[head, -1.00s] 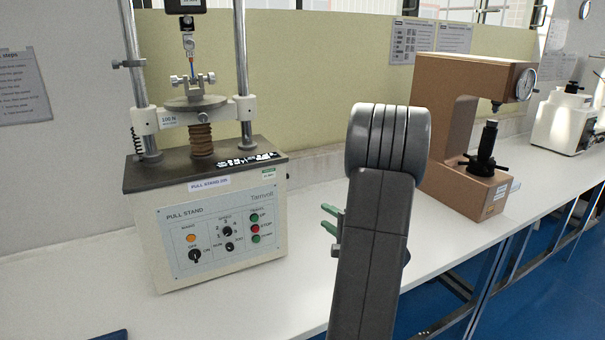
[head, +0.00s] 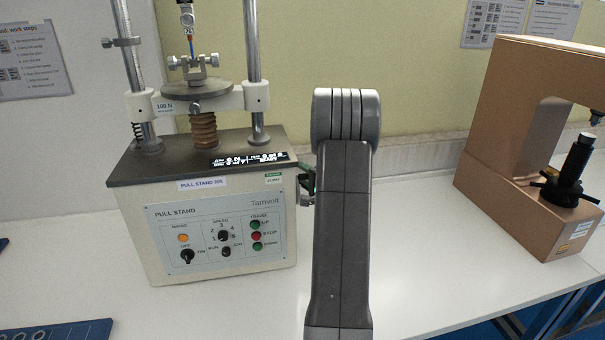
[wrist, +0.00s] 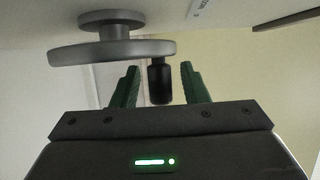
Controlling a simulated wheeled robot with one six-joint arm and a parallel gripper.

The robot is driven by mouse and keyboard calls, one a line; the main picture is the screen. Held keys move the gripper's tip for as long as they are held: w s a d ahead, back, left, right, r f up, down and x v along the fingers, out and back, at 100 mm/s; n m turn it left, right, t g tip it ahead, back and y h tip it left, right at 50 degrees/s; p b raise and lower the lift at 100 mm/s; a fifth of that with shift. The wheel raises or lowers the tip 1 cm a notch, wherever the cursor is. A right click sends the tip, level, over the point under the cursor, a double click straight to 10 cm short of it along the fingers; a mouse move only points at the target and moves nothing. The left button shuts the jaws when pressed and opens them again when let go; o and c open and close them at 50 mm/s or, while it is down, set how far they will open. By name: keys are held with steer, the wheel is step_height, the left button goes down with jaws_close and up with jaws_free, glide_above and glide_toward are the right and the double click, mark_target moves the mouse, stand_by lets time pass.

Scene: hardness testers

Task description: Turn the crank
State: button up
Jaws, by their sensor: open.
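The crank shows in the wrist view as a grey round wheel (wrist: 112,50) with a black cylindrical handle (wrist: 160,82) standing out from it. My gripper (wrist: 160,66) is open, its two green fingers on either side of the black handle with a visible gap on each side. In the head view the pull stand (head: 225,225) is at left on the bench. My gripper's green part (head: 308,181) is at the stand's right side, mostly hidden behind my arm. The crank is largely hidden there too.
A brown hardness tester (head: 500,150) with a black spindle stands at the right on the white bench (head: 430,230). A blue tray (head: 85,330) is at the lower left. Bench space between the stand and the brown tester is clear.

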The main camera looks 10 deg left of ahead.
steer(key=shift+w+a, duration=0.2)
steer(key=shift+a, duration=0.1)
steer(key=shift+c, duration=0.3)
jaws_close()
steer(key=shift+d+f+t+y+b, duration=0.1)
steer(key=shift+f+t+y+b, duration=0.15)
steer(key=shift+b, duration=1)
